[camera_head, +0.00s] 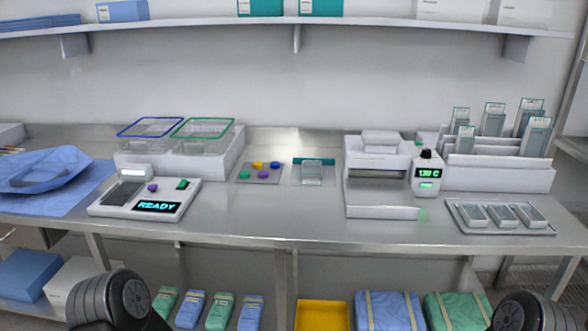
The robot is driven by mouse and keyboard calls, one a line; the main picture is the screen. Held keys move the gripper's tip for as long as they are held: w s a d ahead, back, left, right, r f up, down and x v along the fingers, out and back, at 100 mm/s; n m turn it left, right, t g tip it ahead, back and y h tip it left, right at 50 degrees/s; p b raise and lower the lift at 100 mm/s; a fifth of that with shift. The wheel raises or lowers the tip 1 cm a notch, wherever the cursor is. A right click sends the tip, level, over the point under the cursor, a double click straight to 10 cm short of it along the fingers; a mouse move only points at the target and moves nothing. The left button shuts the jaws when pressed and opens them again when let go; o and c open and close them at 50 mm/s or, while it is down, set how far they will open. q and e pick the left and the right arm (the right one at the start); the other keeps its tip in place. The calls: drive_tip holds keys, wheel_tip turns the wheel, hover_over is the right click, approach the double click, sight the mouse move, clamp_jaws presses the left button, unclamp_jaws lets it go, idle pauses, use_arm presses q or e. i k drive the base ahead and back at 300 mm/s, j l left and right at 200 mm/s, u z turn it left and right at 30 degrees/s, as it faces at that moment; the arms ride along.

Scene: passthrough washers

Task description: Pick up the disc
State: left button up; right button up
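Several small coloured discs lie on a grey pad (246,181) in the middle of the steel counter. They include a green disc (244,175), a yellow disc (275,165) and a purple disc (263,174). Another small purple round piece (152,188) is on the white device with the READY display, left of the pad; I cannot tell whether it is a loose disc or a button. Only dark rounded parts of my arms show at the bottom left and bottom right corners. Neither gripper is in view, and nothing of mine touches the discs.
The white READY device (110,207) stands left of the pad, with two wire baskets (150,128) behind. A card holder (312,174) lies right of the pad. A white sealer (380,212) and a tray (470,228) stand farther right. The counter's front strip (270,225) is clear.

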sight(274, 164)
drive_tip(key=i+j, duration=0.1)
drive_tip(key=j, duration=0.2)
drive_tip(key=i+j, duration=0.1)
drive_tip(key=j, duration=0.2)
drive_tip(key=i+j, duration=0.1)
drive_tip(key=j, duration=0.25)
drive_tip(key=z, duration=1.35)
